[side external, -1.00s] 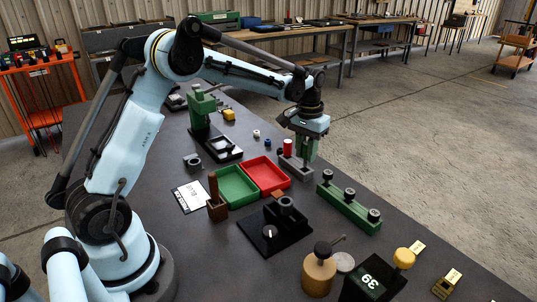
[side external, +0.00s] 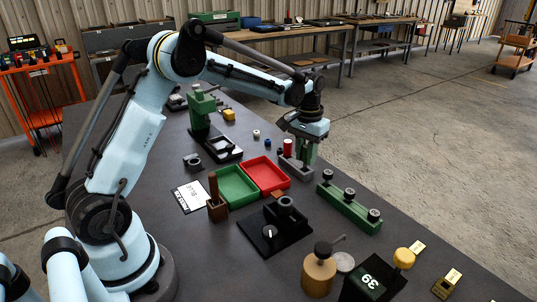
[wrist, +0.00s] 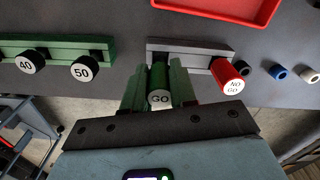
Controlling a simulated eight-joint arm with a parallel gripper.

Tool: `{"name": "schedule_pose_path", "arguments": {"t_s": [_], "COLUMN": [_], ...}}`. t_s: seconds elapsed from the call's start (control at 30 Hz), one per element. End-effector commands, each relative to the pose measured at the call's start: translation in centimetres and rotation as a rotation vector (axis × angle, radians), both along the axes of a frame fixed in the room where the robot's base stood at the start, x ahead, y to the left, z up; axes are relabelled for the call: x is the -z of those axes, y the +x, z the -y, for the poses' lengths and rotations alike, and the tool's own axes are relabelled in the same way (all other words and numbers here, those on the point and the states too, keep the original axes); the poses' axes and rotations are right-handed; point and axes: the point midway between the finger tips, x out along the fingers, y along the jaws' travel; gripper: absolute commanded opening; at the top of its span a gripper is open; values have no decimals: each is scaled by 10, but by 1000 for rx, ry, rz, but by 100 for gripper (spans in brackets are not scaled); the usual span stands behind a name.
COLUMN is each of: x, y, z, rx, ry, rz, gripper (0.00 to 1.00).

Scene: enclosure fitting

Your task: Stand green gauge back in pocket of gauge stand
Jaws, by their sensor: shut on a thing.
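My gripper (wrist: 158,92) is shut on the green gauge (wrist: 159,77), whose white end reads "GO" in the wrist view. The grey gauge stand (wrist: 200,50) lies just beyond, and the gauge is at its left part. I cannot tell whether the gauge's lower end is inside the pocket. The red gauge (wrist: 226,75), marked "NO GO", stands at the right part of the stand. In the side view my gripper (side external: 307,152) is over the stand (side external: 297,171), beside the red gauge (side external: 287,147). The green gauge is hidden there by the fingers.
A green rack (wrist: 100,50) with knobs "40" and "50" is left of the stand in the wrist view. Blue and white small parts (wrist: 279,72) lie to the right. The red tray (side external: 266,174) and green tray (side external: 237,185) are close to the stand.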

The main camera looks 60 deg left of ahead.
Motion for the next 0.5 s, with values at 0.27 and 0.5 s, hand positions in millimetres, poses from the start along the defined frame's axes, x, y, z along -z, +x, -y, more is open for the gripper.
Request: {"name": "schedule_pose_path", "arguments": {"t_s": [0.27, 0.5], "x": [7, 12], "y": [0, 0], "z": [0, 0], "rx": [0, 0], "ry": [0, 0], "rz": [0, 0], "gripper": [0, 0]}}
